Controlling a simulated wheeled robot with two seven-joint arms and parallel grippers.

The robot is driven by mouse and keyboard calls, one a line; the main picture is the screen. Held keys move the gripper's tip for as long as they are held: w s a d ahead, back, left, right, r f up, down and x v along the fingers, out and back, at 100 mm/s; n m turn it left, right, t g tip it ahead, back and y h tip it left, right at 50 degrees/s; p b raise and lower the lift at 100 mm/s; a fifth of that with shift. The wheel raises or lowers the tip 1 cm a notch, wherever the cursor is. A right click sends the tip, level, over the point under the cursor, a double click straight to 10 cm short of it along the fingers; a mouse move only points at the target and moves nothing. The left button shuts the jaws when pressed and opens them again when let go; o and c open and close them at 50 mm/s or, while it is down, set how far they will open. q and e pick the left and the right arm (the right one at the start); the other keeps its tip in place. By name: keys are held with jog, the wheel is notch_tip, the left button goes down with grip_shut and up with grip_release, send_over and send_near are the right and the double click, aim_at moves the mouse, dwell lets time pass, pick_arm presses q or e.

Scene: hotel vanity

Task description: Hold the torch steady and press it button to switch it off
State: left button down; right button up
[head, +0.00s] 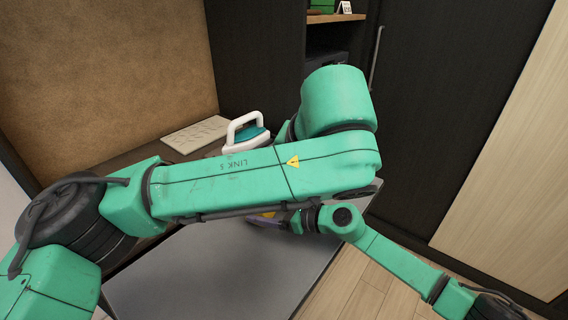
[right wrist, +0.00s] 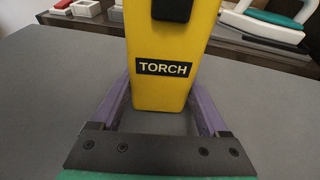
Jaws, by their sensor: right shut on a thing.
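The yellow torch (right wrist: 165,90) stands upright in the right wrist view, with a black "TORCH" label facing me. A black part (right wrist: 172,8), perhaps its button, is cut off by the top edge. My right gripper (right wrist: 160,105) is shut on the torch, one purple finger on each side. I cannot tell whether the torch's base touches the grey top.
The grey tabletop (head: 200,270) has bare room in front. An iron with a white handle (head: 246,130) and a beige keyboard-like panel (head: 196,134) lie behind. Red and white items (right wrist: 85,9) stand at the back. Dark cabinets (head: 430,110) rise at the right.

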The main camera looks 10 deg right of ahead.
jog(key=o, duration=0.9)
jog(key=shift+f, duration=0.15)
jog(key=shift+c, duration=0.2)
